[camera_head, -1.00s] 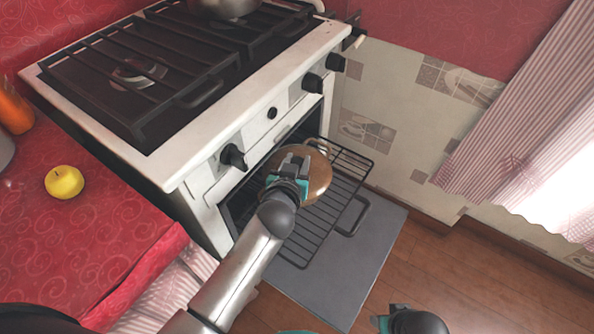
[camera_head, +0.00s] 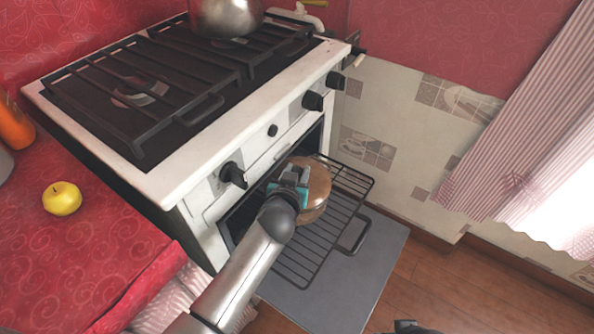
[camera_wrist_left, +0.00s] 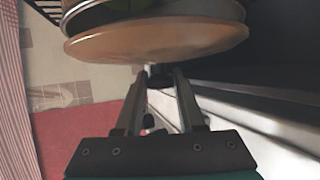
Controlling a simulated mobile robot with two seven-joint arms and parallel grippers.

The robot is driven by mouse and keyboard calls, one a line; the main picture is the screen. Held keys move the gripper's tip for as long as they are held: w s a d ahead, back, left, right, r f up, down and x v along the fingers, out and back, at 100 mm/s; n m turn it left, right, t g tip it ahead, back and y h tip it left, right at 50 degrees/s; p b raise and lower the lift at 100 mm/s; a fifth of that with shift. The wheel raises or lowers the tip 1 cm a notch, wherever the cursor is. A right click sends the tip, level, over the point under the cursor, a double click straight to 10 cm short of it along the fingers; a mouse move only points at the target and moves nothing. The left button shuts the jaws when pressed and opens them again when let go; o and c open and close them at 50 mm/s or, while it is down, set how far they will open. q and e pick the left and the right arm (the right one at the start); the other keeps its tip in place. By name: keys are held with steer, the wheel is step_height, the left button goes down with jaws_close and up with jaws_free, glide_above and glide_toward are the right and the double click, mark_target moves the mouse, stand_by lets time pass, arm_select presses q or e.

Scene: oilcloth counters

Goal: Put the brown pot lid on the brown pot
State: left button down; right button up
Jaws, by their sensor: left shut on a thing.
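The brown pot lid (camera_head: 319,181) is a round disc held by my left gripper (camera_head: 296,171), whose fingers (camera_wrist_left: 160,76) are shut on its knob. In the left wrist view the lid (camera_wrist_left: 155,43) shows from its knob side, with a gap to the pot's rim and something green inside the pot. The brown pot (camera_head: 313,214) stands on the oven rack, mostly hidden under the lid and gripper. The lid is over the pot; the head view does not show the gap clearly. Only a dark scrap of my right gripper (camera_head: 405,325) shows at the bottom edge.
The rack (camera_head: 345,205) juts from the white stove's (camera_head: 170,185) open oven, above the lowered grey door (camera_head: 350,275). A metal pot (camera_head: 225,15) stands on the burners. A yellow apple (camera_head: 62,198) lies on the red counter (camera_head: 90,245) at left. Floor at right is clear.

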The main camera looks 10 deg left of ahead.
arm_select(q)
steer(key=shift+s+f, duration=0.1)
steer(key=shift+s, duration=0.05)
steer(key=shift+f, duration=0.25)
stand_by(0.4)
steer(key=shift+c, duration=2.2)
jaws_free()
